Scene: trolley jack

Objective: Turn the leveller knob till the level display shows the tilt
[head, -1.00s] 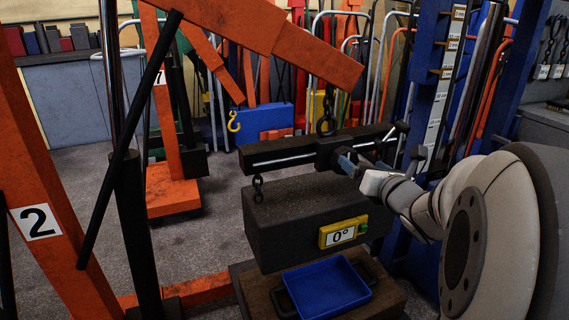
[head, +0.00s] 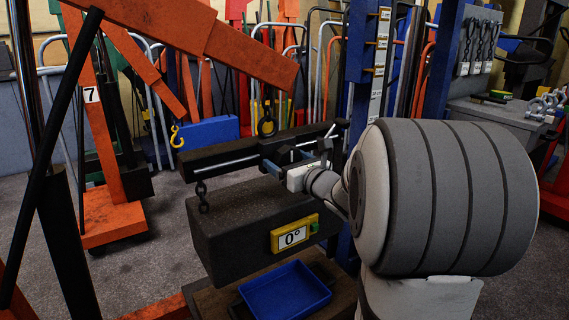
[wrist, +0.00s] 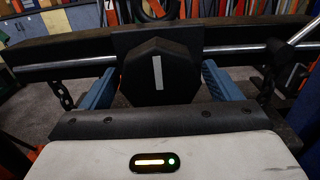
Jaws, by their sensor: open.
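The leveller knob (wrist: 157,72) is a dark eight-sided knob with an upright white line, in the middle of the wrist view. My gripper (wrist: 160,88) is open, with one blue finger on each side of the knob and a visible gap to each. In the head view my gripper (head: 292,160) is at the block on the dark leveller beam (head: 222,158); the knob is hard to make out there. The yellow level display (head: 294,235) reads 0° on the front of the dark hanging load (head: 225,238), which looks about level.
The orange crane boom (head: 220,38) passes above, with a hook at the beam. A thin crank handle (wrist: 300,32) sticks out at the beam's right. A blue tray (head: 285,291) lies below the load. Blue uprights and hanging tools stand behind.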

